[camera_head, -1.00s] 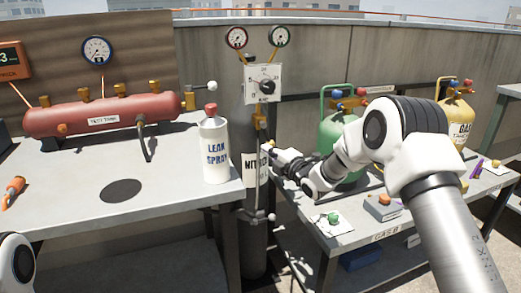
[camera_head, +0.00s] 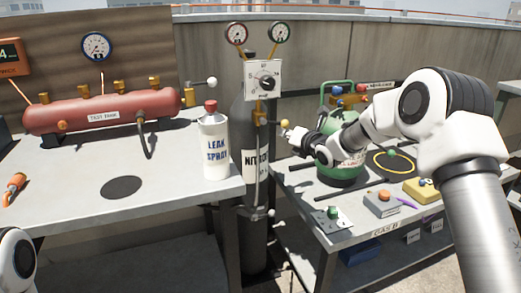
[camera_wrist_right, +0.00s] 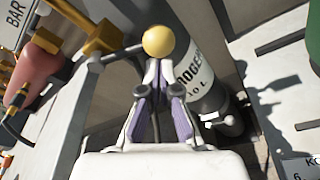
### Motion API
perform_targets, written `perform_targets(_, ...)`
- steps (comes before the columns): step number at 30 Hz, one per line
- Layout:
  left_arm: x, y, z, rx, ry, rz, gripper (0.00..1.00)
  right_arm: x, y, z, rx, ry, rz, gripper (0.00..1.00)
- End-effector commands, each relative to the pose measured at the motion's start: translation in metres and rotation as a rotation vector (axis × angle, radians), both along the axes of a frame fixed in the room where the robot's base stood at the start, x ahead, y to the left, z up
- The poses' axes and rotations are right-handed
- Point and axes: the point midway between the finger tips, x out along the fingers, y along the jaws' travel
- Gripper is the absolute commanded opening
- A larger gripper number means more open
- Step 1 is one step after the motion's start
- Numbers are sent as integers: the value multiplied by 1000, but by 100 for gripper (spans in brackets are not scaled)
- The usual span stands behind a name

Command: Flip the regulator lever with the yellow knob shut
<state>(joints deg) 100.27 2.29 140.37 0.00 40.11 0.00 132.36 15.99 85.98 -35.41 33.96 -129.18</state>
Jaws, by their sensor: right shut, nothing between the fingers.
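The regulator lever's yellow knob (camera_head: 285,123) is at the end of a thin rod, which sticks out to the right from the brass valve (camera_head: 261,115) below the regulator panel (camera_head: 264,80). In the right wrist view the knob (camera_wrist_right: 158,41) sits just beyond my fingertips, and its rod runs left, roughly level, to brass fittings. My right gripper (camera_head: 294,135) is shut and empty just below and right of the knob; its fingers also show in the right wrist view (camera_wrist_right: 160,70). I cannot tell whether they touch the knob. My left gripper is not in view.
The nitrogen cylinder (camera_head: 252,185) stands between two benches. A leak spray can (camera_head: 214,147) and red test tank (camera_head: 104,111) are on the left bench. A green cylinder (camera_head: 341,178) stands close behind my right arm. Silver-knobbed levers are at the tank (camera_head: 211,83) and low on the cylinder (camera_head: 271,214).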

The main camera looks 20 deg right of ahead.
Motion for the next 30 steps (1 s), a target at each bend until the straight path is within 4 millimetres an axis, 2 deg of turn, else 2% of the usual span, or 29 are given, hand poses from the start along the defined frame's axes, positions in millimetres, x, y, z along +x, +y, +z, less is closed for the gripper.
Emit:
perform_targets(12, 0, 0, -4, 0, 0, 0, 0, 1, -7, 18, -31, -4, 0, 0)
perform_targets(30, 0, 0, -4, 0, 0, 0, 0, 1, -8, 22, -30, -5, -1, 0)
